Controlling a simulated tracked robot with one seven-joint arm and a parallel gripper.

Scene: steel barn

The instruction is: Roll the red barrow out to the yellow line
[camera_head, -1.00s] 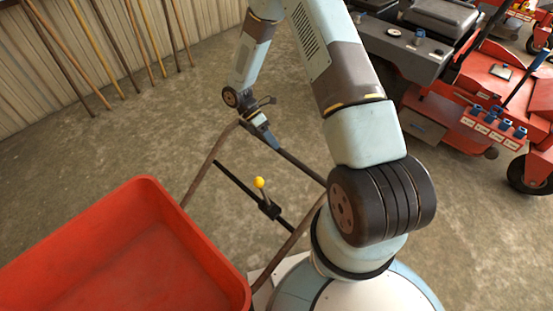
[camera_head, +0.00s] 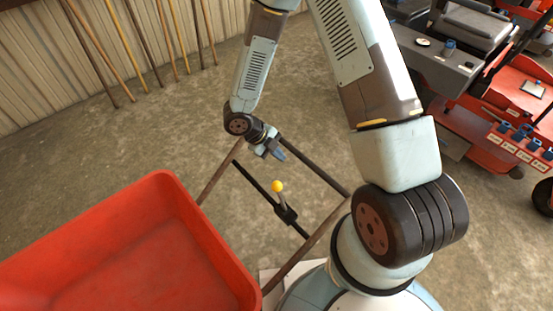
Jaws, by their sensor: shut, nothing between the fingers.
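The red barrow's tub (camera_head: 150,225) fills the lower left and is empty as far as it shows. Its brown handle frame (camera_head: 318,168) reaches out to the right. A dark crossbar with a yellow-knobbed lever (camera_head: 278,187) sits inside the frame. My gripper (camera_head: 278,153) is shut and empty, by the far corner of the handle frame; I cannot tell whether it touches the frame. The barrow's wheels and the yellow line are not in view.
Red and grey mowers (camera_head: 490,110) stand at the right. Several long-handled tools (camera_head: 130,45) lean on the ribbed wall (camera_head: 40,75) at the upper left. Bare concrete floor (camera_head: 185,125) lies between wall and barrow.

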